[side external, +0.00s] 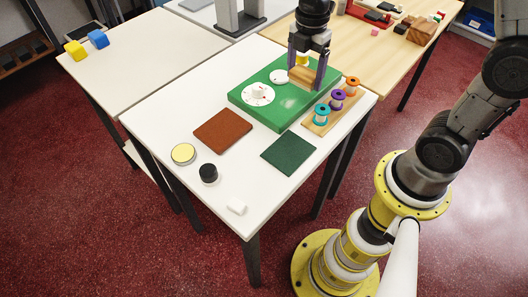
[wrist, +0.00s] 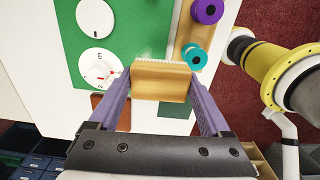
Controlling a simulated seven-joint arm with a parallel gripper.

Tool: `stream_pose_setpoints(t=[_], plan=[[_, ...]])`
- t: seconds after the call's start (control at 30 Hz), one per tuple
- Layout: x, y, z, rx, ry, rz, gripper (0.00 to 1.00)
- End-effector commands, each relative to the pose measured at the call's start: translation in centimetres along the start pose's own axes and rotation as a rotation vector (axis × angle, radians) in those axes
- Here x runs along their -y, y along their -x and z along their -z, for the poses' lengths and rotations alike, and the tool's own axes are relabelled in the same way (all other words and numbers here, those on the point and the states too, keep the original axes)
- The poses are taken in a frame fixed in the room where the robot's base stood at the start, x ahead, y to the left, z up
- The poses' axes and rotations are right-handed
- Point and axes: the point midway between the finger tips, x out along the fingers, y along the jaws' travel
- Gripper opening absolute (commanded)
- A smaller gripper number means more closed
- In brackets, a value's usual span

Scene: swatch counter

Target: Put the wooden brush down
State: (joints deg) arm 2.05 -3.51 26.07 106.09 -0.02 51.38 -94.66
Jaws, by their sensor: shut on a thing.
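The wooden brush (side external: 301,76) is between the two fingers of my gripper (side external: 306,80), which is shut on it. In the side view the brush appears over the far right part of the green board; any gap below it is hard to judge. In the wrist view the tan wooden body (wrist: 160,86) spans between the purple-grey fingers of my gripper (wrist: 160,95), with pale bristles along its upper edge. The brush hides part of the surface behind it.
The green board (side external: 277,120) carries white dials (side external: 258,94). Right of it stands a wooden rack (side external: 313,128) with teal, purple and orange spools.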

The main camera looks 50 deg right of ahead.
Motion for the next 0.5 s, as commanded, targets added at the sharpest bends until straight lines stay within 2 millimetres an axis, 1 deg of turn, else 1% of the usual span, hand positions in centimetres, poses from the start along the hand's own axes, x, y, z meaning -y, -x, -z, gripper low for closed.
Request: stream_pose_setpoints(t=[0.03,0.1,0.17,0.3,0.4,0.5], plan=[[1.2,0.2,1.4,0.000,0.045,-0.002,0.12],[2.8,0.5,3.4,0.000,0.115,-0.003,0.12],[4.2,0.8,5.1,0.000,0.178,-0.004,0.12],[7.8,1.3,8.6,0.000,0.336,-0.005,0.12],[10.4,1.6,10.7,0.000,0.450,-0.004,0.12],[12.6,1.9,12.2,0.000,0.550,-0.004,0.12]])
